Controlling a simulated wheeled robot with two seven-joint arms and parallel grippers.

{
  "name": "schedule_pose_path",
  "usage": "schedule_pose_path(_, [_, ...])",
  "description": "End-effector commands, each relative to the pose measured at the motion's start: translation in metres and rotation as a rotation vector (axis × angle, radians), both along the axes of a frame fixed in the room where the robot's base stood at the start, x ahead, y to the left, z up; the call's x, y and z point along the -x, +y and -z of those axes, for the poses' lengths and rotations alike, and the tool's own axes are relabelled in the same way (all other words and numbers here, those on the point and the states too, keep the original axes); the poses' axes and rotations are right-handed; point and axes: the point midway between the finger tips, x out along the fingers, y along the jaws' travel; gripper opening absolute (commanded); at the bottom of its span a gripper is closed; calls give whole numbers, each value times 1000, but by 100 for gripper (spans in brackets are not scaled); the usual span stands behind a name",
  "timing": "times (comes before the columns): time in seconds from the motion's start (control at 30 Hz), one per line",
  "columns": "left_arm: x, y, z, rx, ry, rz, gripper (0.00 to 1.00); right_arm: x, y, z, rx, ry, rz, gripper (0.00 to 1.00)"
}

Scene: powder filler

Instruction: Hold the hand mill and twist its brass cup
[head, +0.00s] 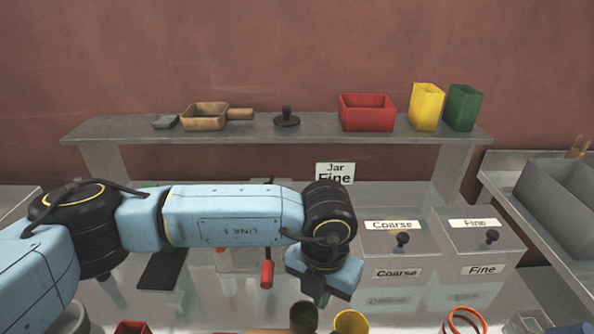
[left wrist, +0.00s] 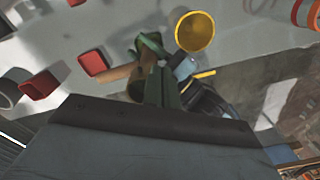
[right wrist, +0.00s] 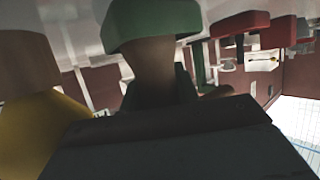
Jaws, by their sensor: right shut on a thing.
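The hand mill seems to be the brown body (right wrist: 155,72) with a green end (right wrist: 152,24) in the right wrist view. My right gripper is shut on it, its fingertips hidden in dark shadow. In the left wrist view a green part (left wrist: 150,46) shows just beyond the dark fingers of my left gripper (left wrist: 163,88). Those fingers look close together; I cannot tell whether they touch the mill or hold anything. In the head view my left gripper (head: 325,286) points down, above a dark brown, green-rimmed piece (head: 303,318). I cannot make out the brass cup for certain.
A round yellow container (head: 351,322) stands close beside the mill. A red container (head: 132,327) and an orange ring-shaped item (head: 464,321) are at the front edge. Coarse (head: 397,247) and Fine (head: 480,243) bins stand behind right. A shelf (head: 260,129) runs along the back.

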Motion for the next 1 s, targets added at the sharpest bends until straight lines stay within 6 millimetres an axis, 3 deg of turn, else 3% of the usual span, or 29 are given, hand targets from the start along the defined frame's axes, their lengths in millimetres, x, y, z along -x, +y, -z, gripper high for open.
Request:
schedule_pose_path(0.73, [-3,-7,-1,-3,4,2,0,-1,-2,0,-1,1,4,0])
schedule_pose_path(1.0, [-4,-7,-25,-1,0,1,0,-1,-1,0,-1,1,3,0])
